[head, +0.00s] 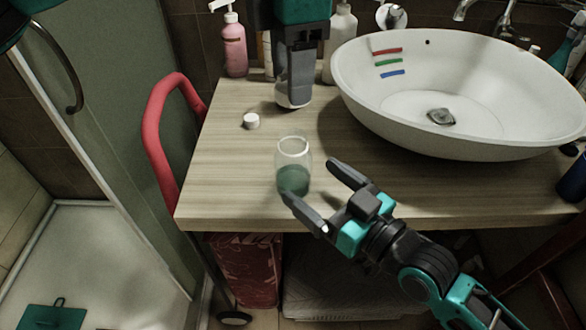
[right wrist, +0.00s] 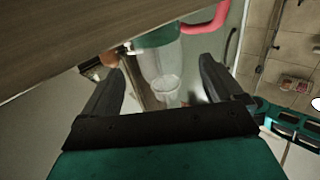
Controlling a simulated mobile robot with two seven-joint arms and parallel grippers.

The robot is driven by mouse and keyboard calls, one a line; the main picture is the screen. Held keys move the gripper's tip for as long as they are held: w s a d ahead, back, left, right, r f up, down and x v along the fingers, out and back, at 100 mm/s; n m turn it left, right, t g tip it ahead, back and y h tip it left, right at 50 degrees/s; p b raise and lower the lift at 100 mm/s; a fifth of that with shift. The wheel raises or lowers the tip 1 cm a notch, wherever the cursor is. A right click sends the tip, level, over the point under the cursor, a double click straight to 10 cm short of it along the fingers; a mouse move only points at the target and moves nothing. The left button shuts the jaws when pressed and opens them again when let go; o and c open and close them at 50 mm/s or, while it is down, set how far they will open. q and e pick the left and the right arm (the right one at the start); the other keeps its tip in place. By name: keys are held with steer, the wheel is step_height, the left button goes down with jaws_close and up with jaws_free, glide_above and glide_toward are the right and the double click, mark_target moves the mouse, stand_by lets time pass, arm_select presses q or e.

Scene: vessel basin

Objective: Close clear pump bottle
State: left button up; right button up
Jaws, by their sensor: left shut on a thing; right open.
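The clear bottle (head: 293,152) stands upright on the wooden counter near its front edge. It holds green liquid low down, and its top shows no pump. My right gripper (head: 311,180) is open, with its fingers close to the bottle's lower right side. In the right wrist view the bottle (right wrist: 158,65) appears between the open fingers, with its round mouth visible. My left gripper (head: 293,100) is shut behind the bottle, above the counter. A pale piece shows at its tips; the fingers hide most of it, so I cannot tell its shape.
A small white cap (head: 251,121) lies on the counter left of the bottle. A white basin (head: 470,135) fills the right side. A pink pump bottle (head: 235,50) and a white bottle (head: 341,35) stand at the back. A red rail (head: 152,125) is beside the counter's left edge.

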mark_target(306, 177)
steer(key=x, duration=0.6)
steer(key=shift+c, duration=0.3)
steer(key=c, duration=1.4)
arm_select(q)
steer(key=shift+f, duration=2.5)
arm_select(e)
steer(key=shift+c, duration=0.2)
arm_select(q)
steer(key=shift+f, duration=0.9)
steer(key=shift+f, duration=0.55)
